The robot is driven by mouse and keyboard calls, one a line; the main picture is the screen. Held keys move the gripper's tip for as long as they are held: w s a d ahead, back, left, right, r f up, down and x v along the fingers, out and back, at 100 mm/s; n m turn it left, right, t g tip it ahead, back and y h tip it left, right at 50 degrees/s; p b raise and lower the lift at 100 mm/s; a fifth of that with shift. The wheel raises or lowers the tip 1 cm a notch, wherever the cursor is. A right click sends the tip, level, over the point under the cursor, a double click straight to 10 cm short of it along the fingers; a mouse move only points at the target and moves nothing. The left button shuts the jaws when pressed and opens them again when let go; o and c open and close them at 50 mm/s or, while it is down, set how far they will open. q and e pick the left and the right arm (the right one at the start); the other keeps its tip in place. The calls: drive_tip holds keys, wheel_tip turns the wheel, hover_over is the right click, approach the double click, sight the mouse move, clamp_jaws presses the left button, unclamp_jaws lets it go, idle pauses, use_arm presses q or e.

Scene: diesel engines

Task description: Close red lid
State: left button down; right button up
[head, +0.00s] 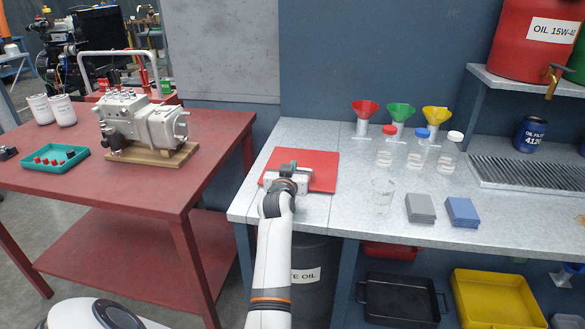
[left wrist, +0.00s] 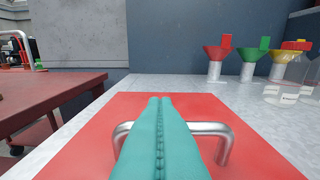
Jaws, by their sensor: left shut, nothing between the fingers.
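The red lid (head: 322,171) lies flat on the grey metal bench at its left end. In the left wrist view the red lid (left wrist: 85,153) fills the lower middle, with a silver bar handle (left wrist: 208,128) on top. My left gripper (head: 285,170) is over the lid. Its teal fingers (left wrist: 160,102) are pressed together and empty, and they cross in front of the handle's middle. I cannot tell whether they touch the handle or lid. What lies under the lid is hidden. My right gripper is not in view.
A dark waste-oil drum (head: 312,277) stands below the lid. Red, green and yellow funnels (head: 399,113), bottles (head: 387,145), a clear beaker (head: 383,195) and grey and blue blocks (head: 420,207) stand to the right. A red table (head: 150,190) with an engine part stands left, across a gap.

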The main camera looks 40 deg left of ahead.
use_arm(q)
drive_tip(key=shift+d+f, duration=0.1)
drive_tip(key=shift+f, duration=0.6)
drive_tip(key=r+p, duration=0.4)
drive_tip(key=r, duration=0.1)
drive_tip(key=shift+w+a+r, duration=0.15)
drive_tip(key=shift+w+a, duration=0.15)
drive_tip(key=shift+w, duration=0.05)
drive_tip(key=s+d, duration=0.1)
drive_tip(key=s, duration=0.1)
drive_tip(key=s+d+f, duration=0.1)
drive_tip(key=s, duration=0.2)
drive_tip(key=s+d, duration=0.2)
drive_tip(key=shift+s+f+b, duration=0.2)
drive_tip(key=shift+f+b, duration=0.05)
drive_tip(key=shift+b, duration=0.15)
drive_tip(key=shift+v, duration=0.8)
drive_tip(key=shift+d+f, duration=0.1)
drive_tip(key=shift+f, duration=0.05)
